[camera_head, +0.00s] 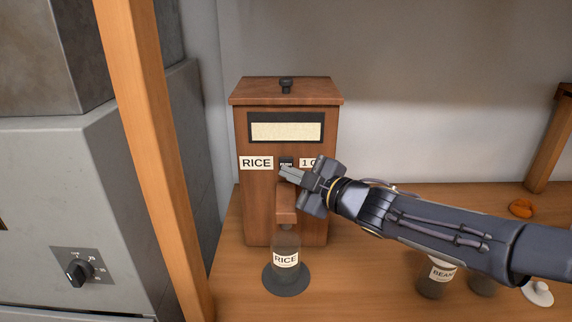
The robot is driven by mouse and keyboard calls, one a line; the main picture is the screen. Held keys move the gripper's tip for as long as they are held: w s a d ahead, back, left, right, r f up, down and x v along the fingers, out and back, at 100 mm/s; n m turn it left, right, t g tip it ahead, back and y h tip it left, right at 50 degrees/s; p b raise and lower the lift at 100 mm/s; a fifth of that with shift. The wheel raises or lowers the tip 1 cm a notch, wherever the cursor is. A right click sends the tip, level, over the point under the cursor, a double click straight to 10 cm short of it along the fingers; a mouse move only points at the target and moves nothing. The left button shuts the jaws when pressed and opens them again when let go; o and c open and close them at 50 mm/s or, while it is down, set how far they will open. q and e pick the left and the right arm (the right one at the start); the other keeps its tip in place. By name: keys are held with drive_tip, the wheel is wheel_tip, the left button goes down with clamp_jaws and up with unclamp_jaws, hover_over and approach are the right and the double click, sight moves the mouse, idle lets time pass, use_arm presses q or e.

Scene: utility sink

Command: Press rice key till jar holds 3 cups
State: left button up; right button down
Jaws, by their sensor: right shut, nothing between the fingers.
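The wooden rice dispenser (257,215) stands on the shelf, with a "RICE" label (256,163) and a partly covered label starting with "1". A small dark key (286,161) sits between the labels. The rice jar (285,262), labelled "RICE", stands upright on a dark round base below the wooden spout (286,218). Its glass looks dark and I cannot tell how much rice is in it. My right gripper (284,173) is shut and empty, its tips at the lower edge of the key; I cannot tell if they touch. My left gripper is not in view.
A jar labelled "BEAN" (436,281) and another dark jar stand under my right arm. A white lid-like thing (538,293) and an orange item (521,208) lie at right. A wooden post (157,160) and grey machine (65,200) bound the left.

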drive_tip(key=shift+w, duration=0.1)
idle(0.7)
drive_tip(key=shift+w+p, duration=0.3)
drive_tip(key=shift+w, duration=0.05)
drive_tip(key=shift+w, duration=0.35)
idle(0.6)
drive_tip(key=shift+s, duration=0.8)
drive_tip(key=shift+s+b, duration=0.35)
drive_tip(key=shift+s, duration=0.05)
drive_tip(key=shift+s+b, duration=0.65)
drive_tip(key=shift+s, duration=1.45)
